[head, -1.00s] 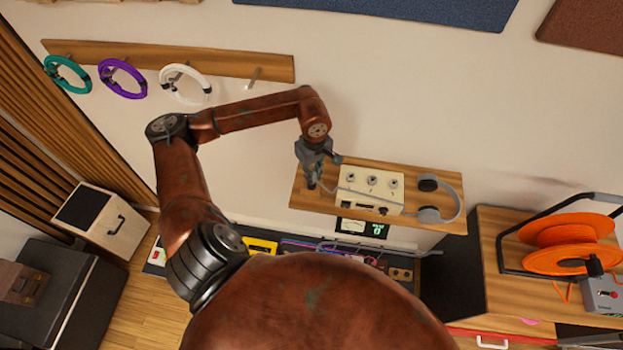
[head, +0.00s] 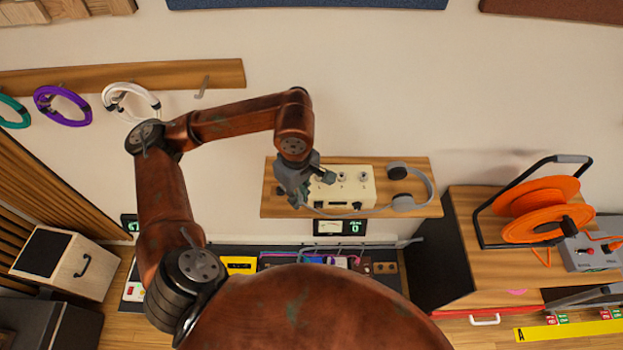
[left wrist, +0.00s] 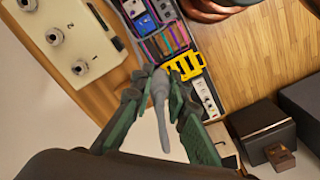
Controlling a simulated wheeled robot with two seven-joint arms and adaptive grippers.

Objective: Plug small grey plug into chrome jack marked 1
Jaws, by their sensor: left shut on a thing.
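A cream box (head: 352,198) with a row of chrome jacks on top sits on a wooden wall shelf (head: 425,172). In the left wrist view the box (left wrist: 38,70) is at upper left, and the chrome jack marked 1 (left wrist: 80,68) is the one nearest my gripper. My left gripper (head: 299,198) is at the box's left end in the head view. In the left wrist view the gripper (left wrist: 157,88) is shut on the small grey plug (left wrist: 159,82), which is clear of the jacks. The plug's lead end points down the picture. My right gripper is not in view.
Grey headphones (head: 428,190) lie right of the box, their cable running toward my gripper. A meter (head: 340,227) is below the shelf. An orange cable reel (head: 540,205) stands on a cabinet at right. Coiled cables (head: 62,105) hang on a rail at left.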

